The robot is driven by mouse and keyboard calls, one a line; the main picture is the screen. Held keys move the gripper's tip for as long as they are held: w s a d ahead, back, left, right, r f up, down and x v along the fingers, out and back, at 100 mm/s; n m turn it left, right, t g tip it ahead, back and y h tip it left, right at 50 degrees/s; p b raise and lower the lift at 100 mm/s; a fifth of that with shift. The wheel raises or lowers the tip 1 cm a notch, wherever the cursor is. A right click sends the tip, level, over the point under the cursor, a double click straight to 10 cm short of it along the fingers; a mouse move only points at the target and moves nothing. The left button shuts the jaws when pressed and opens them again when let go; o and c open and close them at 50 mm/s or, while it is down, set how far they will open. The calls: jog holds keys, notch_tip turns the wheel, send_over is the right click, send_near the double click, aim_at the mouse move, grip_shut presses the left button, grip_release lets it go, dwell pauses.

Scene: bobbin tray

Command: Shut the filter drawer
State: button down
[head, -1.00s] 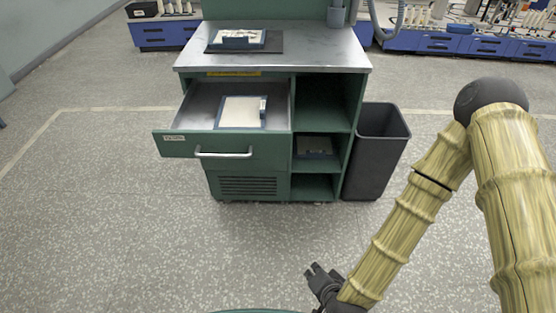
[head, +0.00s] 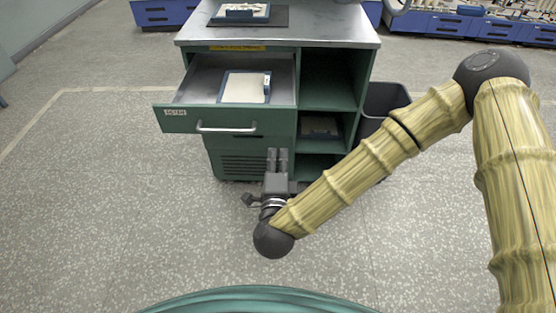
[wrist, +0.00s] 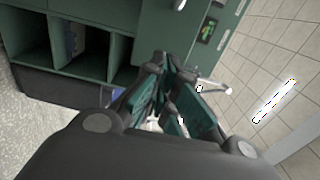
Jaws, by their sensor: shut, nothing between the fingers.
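The filter drawer (head: 275,121) is pulled out of the green cabinet toward me, at the upper left of the head view. Its light bar handle (head: 226,129) runs across the front panel. A pale sheet in a blue frame (head: 243,88) lies inside the drawer. My gripper (head: 278,153) is shut and empty, its fingers pointing toward the cabinet. In the head view it appears just below the right part of the drawer front, right of the handle; I see no contact. The shut fingers also fill the middle of the wrist view (wrist: 172,98).
Open shelves (head: 325,80) form the cabinet's right side, with a dark item (head: 320,127) on one. A dark bin (head: 385,100) stands beside it, partly behind my arm. A framed piece on a dark mat (head: 280,17) lies on the metal top. The floor in front is clear.

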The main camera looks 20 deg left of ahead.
aim_at(280, 124)
jog(key=x, duration=1)
jog(key=shift+w+f, duration=0.1)
jog(key=shift+f, duration=0.05)
jog(key=shift+w, duration=0.1)
